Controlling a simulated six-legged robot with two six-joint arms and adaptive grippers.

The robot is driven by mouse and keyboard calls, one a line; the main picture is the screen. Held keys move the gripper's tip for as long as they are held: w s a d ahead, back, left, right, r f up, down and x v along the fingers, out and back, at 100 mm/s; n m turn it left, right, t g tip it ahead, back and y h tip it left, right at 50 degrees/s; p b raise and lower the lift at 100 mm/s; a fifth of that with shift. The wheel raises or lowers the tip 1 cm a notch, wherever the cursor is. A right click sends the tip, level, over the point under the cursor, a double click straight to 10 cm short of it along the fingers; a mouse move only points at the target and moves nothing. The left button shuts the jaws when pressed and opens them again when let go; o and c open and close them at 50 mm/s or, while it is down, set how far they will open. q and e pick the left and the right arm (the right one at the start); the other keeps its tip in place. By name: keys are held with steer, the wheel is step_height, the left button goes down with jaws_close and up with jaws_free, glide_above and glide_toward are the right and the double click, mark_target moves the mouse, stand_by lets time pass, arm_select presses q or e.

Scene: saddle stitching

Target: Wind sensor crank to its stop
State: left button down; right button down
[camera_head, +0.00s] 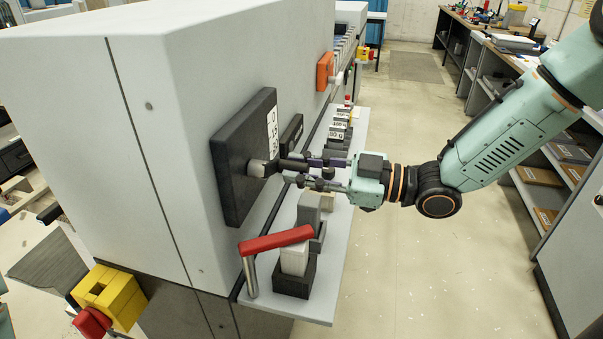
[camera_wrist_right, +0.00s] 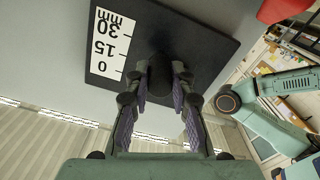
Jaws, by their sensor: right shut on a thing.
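A black plate (camera_head: 233,150) with a white scale strip is fixed to the side of the large pale machine. The sensor crank (camera_head: 258,168) stands out from this plate, with a pale grey hub and a dark part running toward my right gripper (camera_head: 298,166). In the right wrist view, the crank's dark end (camera_wrist_right: 160,72) sits between the two fingers of my right gripper (camera_wrist_right: 157,90), which are shut on it. The scale strip (camera_wrist_right: 108,42) there reads 0, 15 and 30 mm. The fingers hide part of the crank. My left gripper is in neither view.
A pale shelf (camera_head: 330,215) runs along the machine below the plate. A red-handled lever (camera_head: 275,240) stands at its near end, with grey blocks and labelled weights farther along. An orange part (camera_head: 325,72) is on the machine beyond. The floor (camera_head: 440,270) on the right is clear.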

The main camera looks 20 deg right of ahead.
steer(key=r+n, duration=0.1)
steer(key=n, duration=0.1)
steer(key=r+n, duration=0.1)
steer(key=n, duration=0.1)
steer(key=shift+w+d+r+n, duration=0.1)
steer(key=shift+w+d+n, duration=0.1)
steer(key=shift+n, duration=0.2)
stand_by(0.4)
steer(key=c, duration=1.2)
jaws_free()
steer(key=shift+o, duration=0.2)
step_height(320, 180, up, 10)
